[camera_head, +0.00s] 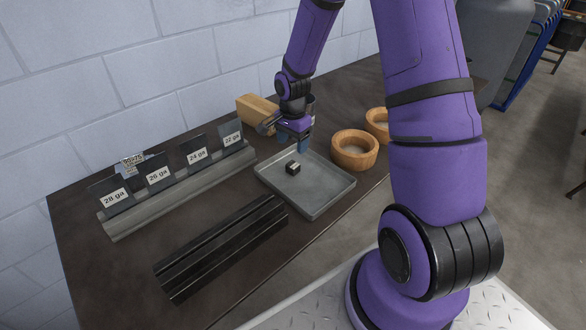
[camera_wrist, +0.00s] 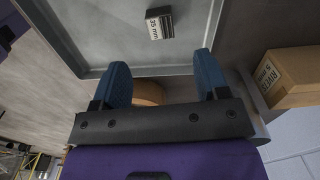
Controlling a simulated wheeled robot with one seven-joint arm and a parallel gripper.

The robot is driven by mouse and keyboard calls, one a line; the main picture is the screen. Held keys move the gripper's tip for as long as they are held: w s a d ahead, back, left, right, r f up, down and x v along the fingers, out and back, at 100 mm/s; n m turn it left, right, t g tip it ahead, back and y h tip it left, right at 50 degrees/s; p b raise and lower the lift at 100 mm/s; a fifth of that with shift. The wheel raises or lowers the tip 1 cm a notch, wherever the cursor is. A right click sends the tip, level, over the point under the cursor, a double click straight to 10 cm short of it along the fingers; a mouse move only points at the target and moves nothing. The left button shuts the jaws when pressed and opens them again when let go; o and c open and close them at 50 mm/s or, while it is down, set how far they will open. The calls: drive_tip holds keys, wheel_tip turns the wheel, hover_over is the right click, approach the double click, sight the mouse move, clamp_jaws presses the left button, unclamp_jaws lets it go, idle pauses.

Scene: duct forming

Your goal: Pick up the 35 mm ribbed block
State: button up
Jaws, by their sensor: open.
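The 35 mm ribbed block (camera_head: 293,168) is a small dark block lying in a shallow grey tray (camera_head: 318,212). In the wrist view the block (camera_wrist: 160,24) shows dark ribs and a pale face marked "35 mm", and it lies near the top of the picture, in the tray (camera_wrist: 120,38). My gripper (camera_head: 304,146) is above the tray's far side, apart from the block. In the wrist view my gripper (camera_wrist: 162,75) is open, its two blue fingers spread with nothing between them, and the block lies beyond the fingertips.
Two wooden bowls (camera_head: 354,165) stand right of the tray. A rack of gauge-labelled plates (camera_head: 180,190) and a black ribbed bar (camera_head: 222,247) lie to the left.

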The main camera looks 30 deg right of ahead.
sight(293, 164)
wheel_tip(293, 164, down, 10)
drive_tip(key=shift+d+r, duration=0.1)
idle(0.5)
drive_tip(key=c, duration=1.1)
